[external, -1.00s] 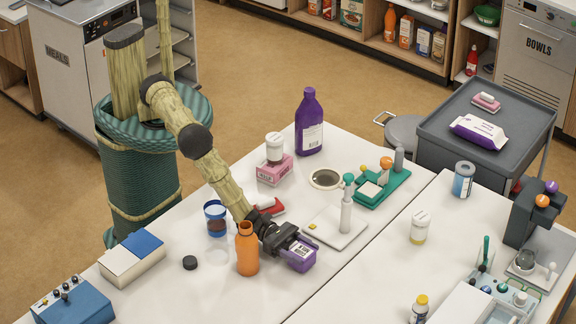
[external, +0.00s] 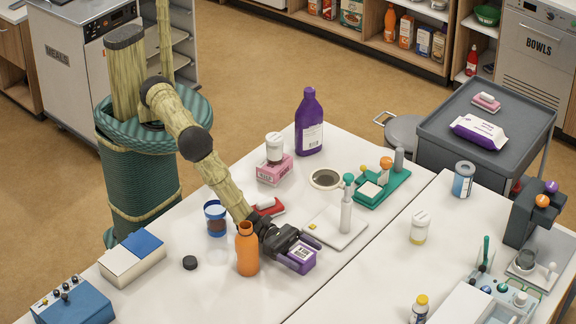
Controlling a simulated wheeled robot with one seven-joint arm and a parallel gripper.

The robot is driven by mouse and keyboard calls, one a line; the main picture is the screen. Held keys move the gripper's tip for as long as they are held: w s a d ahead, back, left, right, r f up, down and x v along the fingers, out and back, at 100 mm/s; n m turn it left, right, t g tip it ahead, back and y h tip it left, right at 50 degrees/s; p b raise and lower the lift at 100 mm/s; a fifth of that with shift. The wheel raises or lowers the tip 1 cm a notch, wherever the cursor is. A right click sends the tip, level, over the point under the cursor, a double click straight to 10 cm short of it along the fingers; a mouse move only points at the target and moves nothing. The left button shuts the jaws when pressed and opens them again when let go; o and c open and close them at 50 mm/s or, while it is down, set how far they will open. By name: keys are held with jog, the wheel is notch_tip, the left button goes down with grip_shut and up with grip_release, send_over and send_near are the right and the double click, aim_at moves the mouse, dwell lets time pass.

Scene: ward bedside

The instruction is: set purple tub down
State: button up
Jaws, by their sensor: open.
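The purple tub (external: 303,261) with a white label stands on the white table, in front of the white tray and right of the orange bottle. My gripper (external: 297,257) is open, with its fingers low around or beside the tub. The far finger is partly hidden, and I cannot tell whether either finger touches the tub.
An orange bottle (external: 247,250) stands close to my wrist on the left. A white tray (external: 322,236) with a pump bottle (external: 346,207) is just behind. A red stapler-like object (external: 268,207) lies behind my forearm. The table in front of the tub is clear.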

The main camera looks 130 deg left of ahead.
aim_at(302, 253)
notch_tip(302, 253, up, 10)
jog(key=shift+f+b, duration=0.1)
jog(key=shift+b, duration=0.3)
dwell(0.4)
